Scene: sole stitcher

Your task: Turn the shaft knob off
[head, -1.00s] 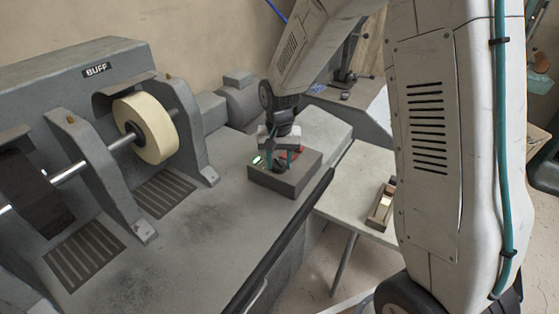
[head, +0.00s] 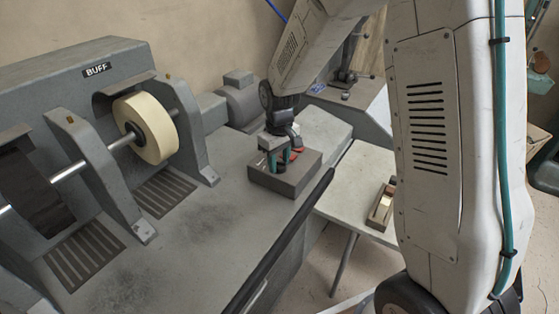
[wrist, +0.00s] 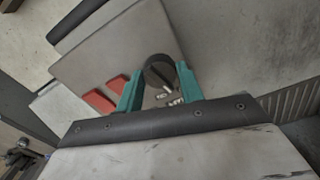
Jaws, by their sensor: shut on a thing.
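The shaft knob (wrist: 158,70) is a dark round knob with a pale bar or mark across it, on top of a grey-brown control box (head: 287,186). In the wrist view it sits between the two teal fingers of my gripper (wrist: 161,84), which is shut on it from both sides. In the head view my gripper (head: 279,164) points down onto the box, and its fingers mostly hide the knob. Small pale markings lie beside the knob in the wrist view. I cannot read its setting.
The box stands near the front edge of the grey machine bench (head: 190,235). A cream buffing wheel (head: 146,128) on a shaft is to the left. A side table (head: 355,175) holds a small tray (head: 381,207).

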